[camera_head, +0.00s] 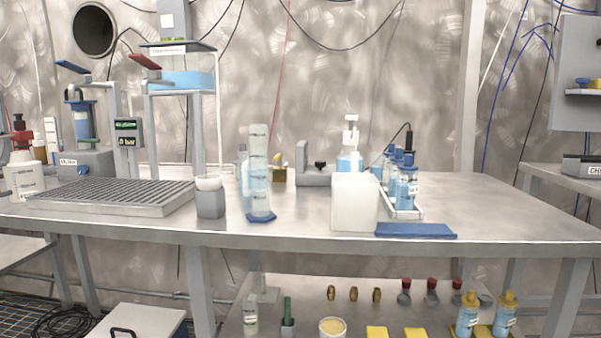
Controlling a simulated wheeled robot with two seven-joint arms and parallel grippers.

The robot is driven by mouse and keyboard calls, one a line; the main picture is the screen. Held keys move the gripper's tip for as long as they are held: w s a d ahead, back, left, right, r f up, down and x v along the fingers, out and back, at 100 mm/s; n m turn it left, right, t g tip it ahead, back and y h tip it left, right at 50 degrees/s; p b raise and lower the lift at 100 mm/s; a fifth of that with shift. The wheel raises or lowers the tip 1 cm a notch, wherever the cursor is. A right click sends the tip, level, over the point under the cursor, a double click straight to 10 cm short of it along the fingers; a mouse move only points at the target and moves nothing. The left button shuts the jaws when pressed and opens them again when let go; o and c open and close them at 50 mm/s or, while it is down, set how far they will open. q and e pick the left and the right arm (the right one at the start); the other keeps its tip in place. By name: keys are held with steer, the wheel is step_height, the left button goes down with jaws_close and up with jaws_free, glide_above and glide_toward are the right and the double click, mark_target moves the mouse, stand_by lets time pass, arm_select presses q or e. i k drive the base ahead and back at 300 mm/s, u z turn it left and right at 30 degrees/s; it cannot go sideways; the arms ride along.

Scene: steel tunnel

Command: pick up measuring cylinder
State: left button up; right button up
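The measuring cylinder (258,172) is a tall clear tube with pale blue contents and a blue foot. It stands upright on the steel table (300,238), left of the middle and close to the front edge. Another clear bottle stands just behind its left side, partly hidden by it. Neither of my grippers shows in the head view, so nothing is seen touching the cylinder.
A grey cup (210,201) stands left of the cylinder, with a grated tray (112,197) beyond it. A white block (354,203), a blue mat (416,230) and a rack of blue bottles (404,213) are to the right. The table's far right is clear.

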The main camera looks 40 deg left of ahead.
mark_target(261, 212)
steer(key=i, duration=0.55)
steer(key=u, duration=1.15)
